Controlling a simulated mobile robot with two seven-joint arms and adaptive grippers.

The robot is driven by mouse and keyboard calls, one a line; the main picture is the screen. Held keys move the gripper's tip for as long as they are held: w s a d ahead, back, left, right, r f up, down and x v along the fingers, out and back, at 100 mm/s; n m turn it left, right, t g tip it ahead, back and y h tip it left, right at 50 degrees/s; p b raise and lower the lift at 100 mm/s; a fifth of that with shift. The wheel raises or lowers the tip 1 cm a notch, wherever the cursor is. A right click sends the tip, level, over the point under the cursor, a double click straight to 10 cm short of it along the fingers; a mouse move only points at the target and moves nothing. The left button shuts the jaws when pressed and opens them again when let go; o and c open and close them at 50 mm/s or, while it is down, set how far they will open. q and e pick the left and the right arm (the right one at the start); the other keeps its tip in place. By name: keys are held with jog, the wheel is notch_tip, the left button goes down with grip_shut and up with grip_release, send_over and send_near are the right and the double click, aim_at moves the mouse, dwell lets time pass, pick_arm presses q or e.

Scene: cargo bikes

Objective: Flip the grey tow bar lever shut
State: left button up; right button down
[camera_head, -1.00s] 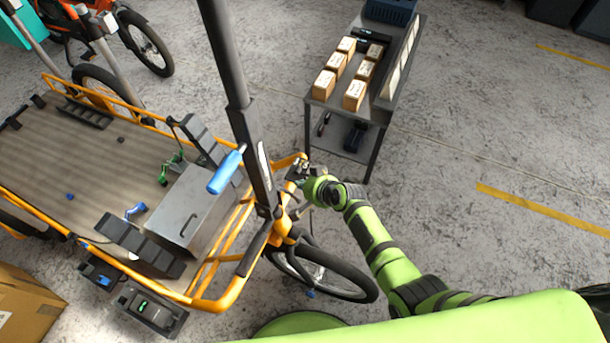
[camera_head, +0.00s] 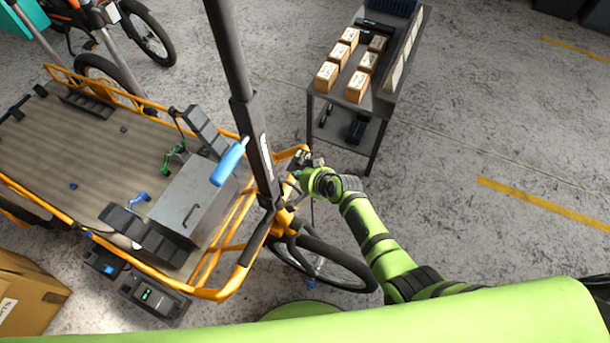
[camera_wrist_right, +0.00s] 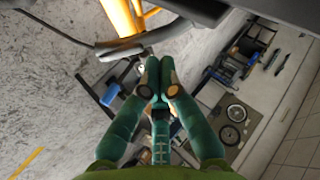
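The orange cargo bike (camera_head: 238,285) stands with its front end in the middle of the head view. My right gripper (camera_head: 302,175) is at the bike's front, just right of the dark upright post (camera_head: 255,150). A small grey metal part (camera_head: 313,161) shows right by it; I cannot tell for sure whether this is the tow bar lever. In the right wrist view, my right gripper's fingers (camera_wrist_right: 159,66) are together, with nothing visible between them, just below a dark bar and the orange frame (camera_wrist_right: 122,18). Whether they touch the lever cannot be told. My left gripper is not in view.
A grey metal box (camera_head: 195,205) sits on the bike bed, near a green lever (camera_head: 173,158) and a blue one (camera_head: 139,198). A dark cart (camera_head: 375,128) with small cartons stands behind my gripper. Floor at right is clear.

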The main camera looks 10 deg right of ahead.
jog(key=v, duration=1.2)
dwell(0.4)
jog(key=s+d+f+g+h, duration=0.1)
jog(key=s+d+f, duration=0.1)
jog(key=s+f, duration=0.35)
jog(key=s+d+f+n+g+h+b, duration=0.1)
jog(key=s+d+f, duration=0.1)
jog(key=f, duration=0.7)
jog(key=s+d+f+g+h, duration=0.1)
jog(key=s+d+f, duration=0.1)
jog(key=s+f, duration=0.35)
jog(key=s+d+f+n+g, duration=0.1)
jog(key=s+f, duration=0.3)
jog(key=s, duration=0.4)
jog(key=s+d+f+n+g+h, duration=0.1)
jog(key=s+d+f, duration=0.3)
jog(key=s, duration=0.4)
jog(key=s+d+f+n+g+h, duration=0.1)
jog(key=s+d+f+n, duration=0.1)
jog(key=s+f, duration=0.4)
jog(key=s+b, duration=0.1)
jog(key=s, duration=0.1)
jog(key=shift+s+d+f+n+g, duration=0.2)
jog(key=shift+s+n+g, duration=0.1)
jog(key=shift+g, duration=0.1)
